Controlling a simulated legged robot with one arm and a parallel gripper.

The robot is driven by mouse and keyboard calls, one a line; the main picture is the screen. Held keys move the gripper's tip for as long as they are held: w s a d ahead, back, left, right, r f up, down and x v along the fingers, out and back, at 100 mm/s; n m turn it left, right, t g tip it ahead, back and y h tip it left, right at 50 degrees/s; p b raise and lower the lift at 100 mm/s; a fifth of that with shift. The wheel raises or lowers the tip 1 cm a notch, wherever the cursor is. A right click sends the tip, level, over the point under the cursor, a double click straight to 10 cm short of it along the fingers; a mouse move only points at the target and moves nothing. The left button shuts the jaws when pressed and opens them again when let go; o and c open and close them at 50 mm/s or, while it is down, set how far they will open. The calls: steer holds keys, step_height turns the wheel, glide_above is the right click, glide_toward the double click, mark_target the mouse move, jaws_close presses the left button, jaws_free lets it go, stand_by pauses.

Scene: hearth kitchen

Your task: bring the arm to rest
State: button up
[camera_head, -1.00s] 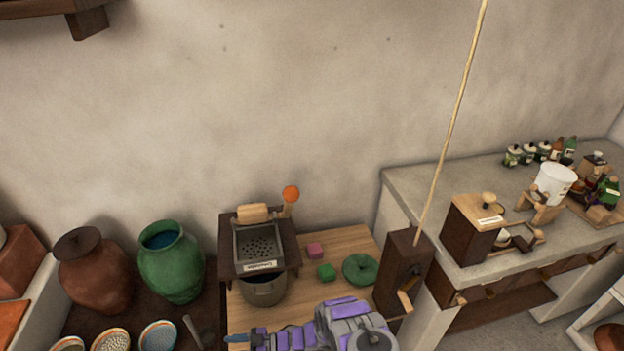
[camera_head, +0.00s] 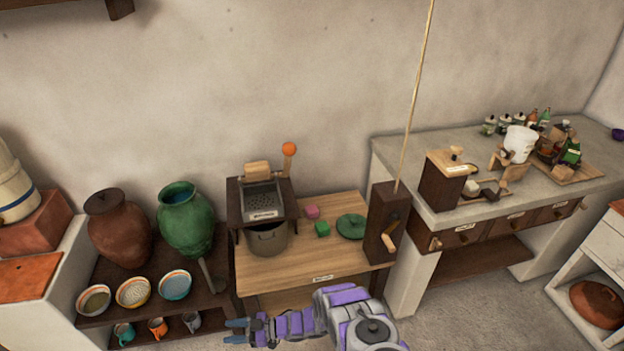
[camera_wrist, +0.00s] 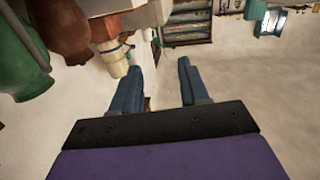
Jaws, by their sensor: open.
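My arm, purple and grey, reaches leftward along the bottom of the head view, in front of the small wooden table (camera_head: 300,266). My gripper (camera_head: 237,331) is at its left end, low and apart from the table's front edge. In the wrist view my gripper (camera_wrist: 160,75) shows two blue fingers spread wide with nothing between them. Past the fingers the wrist view shows pale floor and wall, tilted.
Bowls (camera_head: 133,292) and cups stand on the left shelf. Open floor (camera_head: 470,310) lies right.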

steer(key=w+d+r+m+t+h, duration=0.25)
steer(key=w+d+r, duration=0.2)
steer(key=w, duration=0.35)
steer(key=w+d+r+m+t+h, duration=0.1)
steer(key=w+d+r+t+h, duration=0.3)
steer(key=w, duration=0.4)
steer(key=w+d+r+m+t+h, duration=0.1)
steer(key=w+d+r+t+h, duration=0.1)
steer(key=w+d+r, duration=0.35)
steer(key=w+d+r+m+t+h, duration=0.2)
steer(key=d+r+m+h, duration=0.5)
steer(key=d+r, duration=0.95)
steer(key=s+d+r+m+g+h, duration=0.2)
steer(key=s+d+r, duration=0.35)
steer(key=s, duration=0.45)
steer(key=s+d+r+m+g+h, duration=0.2)
steer(key=s+d+r+h, duration=0.15)
steer(key=s+d, duration=0.4)
steer(key=s+a+r+m+g+y, duration=0.1)
steer(key=s+a+r+m+g, duration=0.1)
steer(key=s, duration=1.6)
steer(key=s+a+r+m+g+y, duration=0.1)
steer(key=s+a+r+g+y, duration=0.1)
steer(key=s, duration=1.6)
steer(key=a+g, duration=0.1)
steer(key=g, duration=0.1)
steer(key=shift+s+r+m+g, duration=0.25)
steer(key=shift+r+m+g, duration=0.1)
steer(key=shift+r, duration=0.05)
